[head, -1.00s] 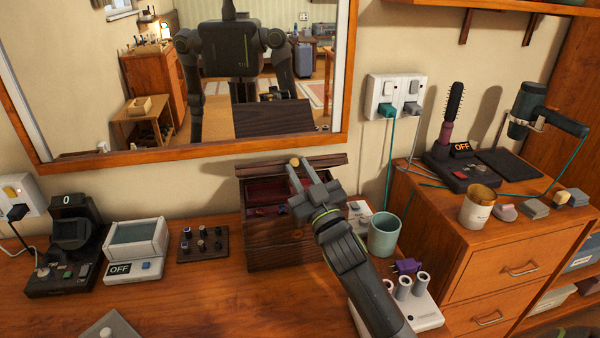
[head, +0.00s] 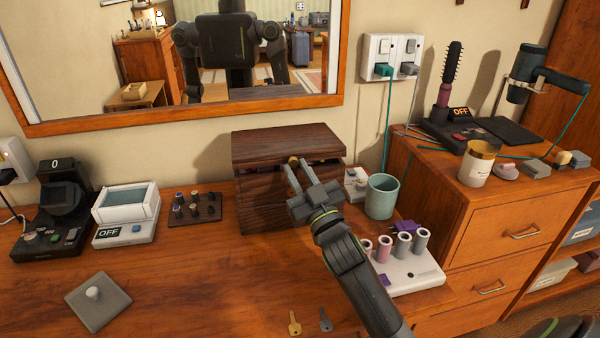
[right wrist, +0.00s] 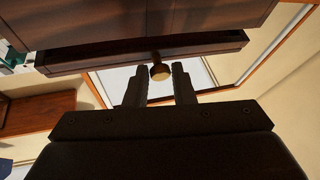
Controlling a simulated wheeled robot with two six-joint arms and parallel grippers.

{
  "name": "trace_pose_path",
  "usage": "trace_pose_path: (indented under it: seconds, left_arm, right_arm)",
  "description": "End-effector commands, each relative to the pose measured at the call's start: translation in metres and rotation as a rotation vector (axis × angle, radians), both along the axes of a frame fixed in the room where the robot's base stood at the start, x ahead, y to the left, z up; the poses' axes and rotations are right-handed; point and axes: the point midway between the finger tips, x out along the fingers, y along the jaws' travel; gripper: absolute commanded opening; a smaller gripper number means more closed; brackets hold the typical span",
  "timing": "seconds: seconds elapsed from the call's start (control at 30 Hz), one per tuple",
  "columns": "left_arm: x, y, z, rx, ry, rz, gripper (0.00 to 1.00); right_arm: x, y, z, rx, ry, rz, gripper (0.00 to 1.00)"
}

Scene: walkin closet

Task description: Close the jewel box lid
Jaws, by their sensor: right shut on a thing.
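The jewel box (head: 262,212) is a dark wooden chest on the dresser top, below the mirror. Its lid (head: 285,141) is tilted down over the box, with a narrow dark gap at the front where a little of the contents shows. A small brass knob (head: 293,160) sits on the lid's front edge. My right gripper (head: 299,172) is shut on this knob, in front of the box. In the right wrist view the knob (right wrist: 160,72) lies between the fingertips (right wrist: 157,80), with the lid edge (right wrist: 110,55) just beyond. My left gripper is not in view.
A green cup (head: 382,197) and a white stand with rollers (head: 415,272) are close to the right of my arm. A peg board (head: 195,208) and a scale-like device (head: 126,215) stand left of the box. A grey knobbed plate (head: 97,300) and keys (head: 295,323) lie in front.

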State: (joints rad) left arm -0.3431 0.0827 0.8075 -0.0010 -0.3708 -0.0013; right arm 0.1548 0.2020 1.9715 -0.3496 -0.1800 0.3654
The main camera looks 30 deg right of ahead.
Motion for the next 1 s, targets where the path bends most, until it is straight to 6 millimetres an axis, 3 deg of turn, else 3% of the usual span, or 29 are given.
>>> trace_pose_path:
  seconds: [0.03, 0.3, 0.33, 0.5, 1.0]
  left_arm:
    - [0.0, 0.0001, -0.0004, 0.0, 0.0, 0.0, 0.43]
    - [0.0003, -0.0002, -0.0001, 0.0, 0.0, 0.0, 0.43]
    - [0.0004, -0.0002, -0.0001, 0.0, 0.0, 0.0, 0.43]
    - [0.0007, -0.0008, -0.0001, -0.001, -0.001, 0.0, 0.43]
    - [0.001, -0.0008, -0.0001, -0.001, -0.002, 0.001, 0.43]
  right_arm:
    - [0.0032, -0.0023, -0.0085, 0.006, 0.024, -0.007, 0.0]
    - [0.0033, -0.0022, -0.0078, 0.005, 0.024, -0.006, 0.0]
    - [0.0033, -0.0022, -0.0078, 0.005, 0.024, -0.006, 0.24]
    - [0.0033, -0.0022, -0.0069, 0.004, 0.022, -0.007, 0.43]
    - [0.0025, -0.0024, -0.0066, 0.002, 0.021, -0.008, 0.43]
